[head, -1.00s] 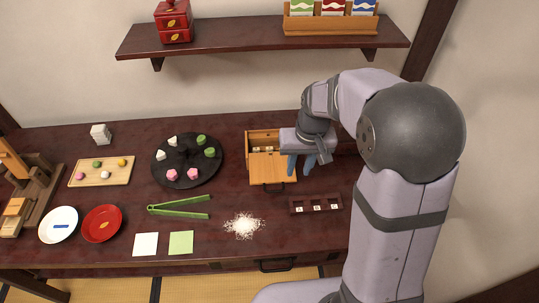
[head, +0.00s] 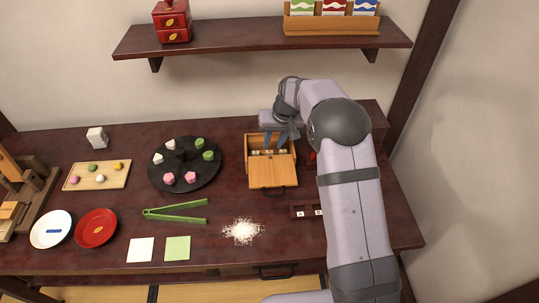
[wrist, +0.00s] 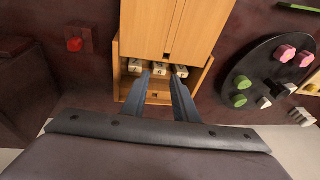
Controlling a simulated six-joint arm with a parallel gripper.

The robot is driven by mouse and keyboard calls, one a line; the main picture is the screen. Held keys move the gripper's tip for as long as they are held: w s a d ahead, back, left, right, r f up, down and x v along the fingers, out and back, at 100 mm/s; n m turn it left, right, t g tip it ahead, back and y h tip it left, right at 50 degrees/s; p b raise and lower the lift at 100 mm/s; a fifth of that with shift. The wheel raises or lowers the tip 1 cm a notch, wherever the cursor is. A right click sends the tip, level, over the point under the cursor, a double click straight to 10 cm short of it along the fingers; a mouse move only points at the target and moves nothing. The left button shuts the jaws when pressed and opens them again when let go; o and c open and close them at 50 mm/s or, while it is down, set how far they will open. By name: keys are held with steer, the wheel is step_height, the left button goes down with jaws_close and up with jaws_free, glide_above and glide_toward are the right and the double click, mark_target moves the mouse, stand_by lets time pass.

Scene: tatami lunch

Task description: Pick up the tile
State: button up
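Several small pale tiles (wrist: 160,70) lie in a row in the open compartment of a wooden box (wrist: 205,75); in the head view the box (head: 272,179) stands at the middle of the table. The tiles' markings are too small to read. My gripper (wrist: 159,76) is open, with its two fingers apart and nothing seen between them. In the head view my gripper (head: 275,140) is over the back part of the box. In the wrist view its fingertips appear beside the middle tile; I cannot tell their height above it.
A dark slotted holder (head: 304,212) with letter tiles stands at front right, partly hidden by my arm. A round black tray (head: 184,181) with sweets is left of the box. Green tongs (head: 176,211) and white powder (head: 242,232) lie in front. A shelf (head: 262,37) hangs behind.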

mark_target(270, 152)
steer(key=shift+w+p+x, duration=0.1)
steer(key=shift+p+x, duration=0.35)
steer(key=shift+x, duration=1.05)
steer(key=shift+w+p+x, duration=0.15)
steer(key=shift+p+x, duration=0.25)
steer(key=shift+x, duration=1.1)
jaws_close()
